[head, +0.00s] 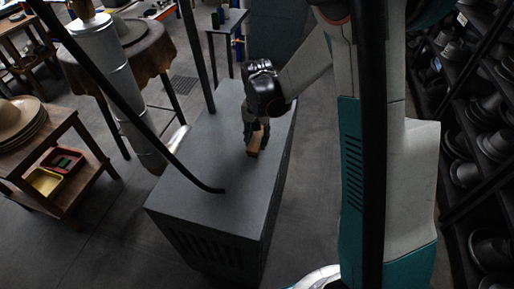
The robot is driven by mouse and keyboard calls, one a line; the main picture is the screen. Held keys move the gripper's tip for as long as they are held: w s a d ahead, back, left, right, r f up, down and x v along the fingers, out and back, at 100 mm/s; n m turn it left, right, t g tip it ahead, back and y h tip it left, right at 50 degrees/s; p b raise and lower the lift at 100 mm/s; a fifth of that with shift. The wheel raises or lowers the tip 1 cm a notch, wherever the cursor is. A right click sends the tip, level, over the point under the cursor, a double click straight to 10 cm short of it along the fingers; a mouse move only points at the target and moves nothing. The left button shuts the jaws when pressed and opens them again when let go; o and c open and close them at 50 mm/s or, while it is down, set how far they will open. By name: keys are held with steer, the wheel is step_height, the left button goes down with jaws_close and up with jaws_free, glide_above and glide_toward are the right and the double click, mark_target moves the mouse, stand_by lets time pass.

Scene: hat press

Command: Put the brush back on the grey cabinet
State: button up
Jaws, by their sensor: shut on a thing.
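The grey cabinet (210,190) stands in the middle of the head view, with a flat, mostly bare top. My gripper (256,132) is over the far right part of the cabinet top, pointing down. It is shut on the brush (254,147), a small brown block-like thing below the fingers. The brush is at or just above the cabinet top; I cannot tell whether it touches. The gripper fingers hide its upper part.
A black rod (150,125) slants down to the cabinet top. A wooden shelf table (75,170) with hats and red and yellow trays stands left. A metal pipe (105,65) rises behind the cabinet's left. Racks of hats (470,140) line the right.

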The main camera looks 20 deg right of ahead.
steer(key=shift+f+b, duration=0.7)
steer(key=shift+f, duration=1.3)
steer(key=shift+f, duration=0.15)
steer(key=o, duration=0.9)
